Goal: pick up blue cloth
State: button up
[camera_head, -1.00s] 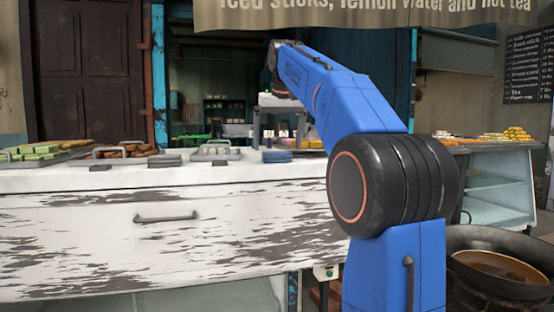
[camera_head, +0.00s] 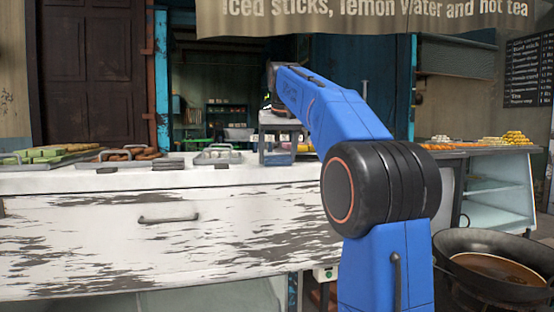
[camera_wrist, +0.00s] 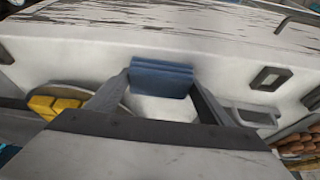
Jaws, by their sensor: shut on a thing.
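The blue cloth (camera_wrist: 161,77) is a folded, layered block in the upper middle of the wrist view. My gripper (camera_wrist: 160,84) has one finger at each side end of the cloth and is shut on it. In the wrist view the cloth shows against the white counter top; its exact height above the counter is hard to tell. In the head view I cannot make out the cloth clearly, and my gripper's fingers are not clearly visible beyond my blue arm.
The worn white counter (camera_head: 110,215) has a drawer handle (camera_head: 168,219). Trays of green (camera_head: 42,153) and brown food (camera_head: 140,153) stand at its left. Yellow blocks (camera_wrist: 52,106) lie on a plate in the wrist view. A wok (camera_head: 495,270) stands at right.

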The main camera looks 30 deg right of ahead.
notch_tip(320, 180, up, 10)
dwell(0.6)
jog(key=o, duration=0.4)
jog(key=shift+c, duration=1.3)
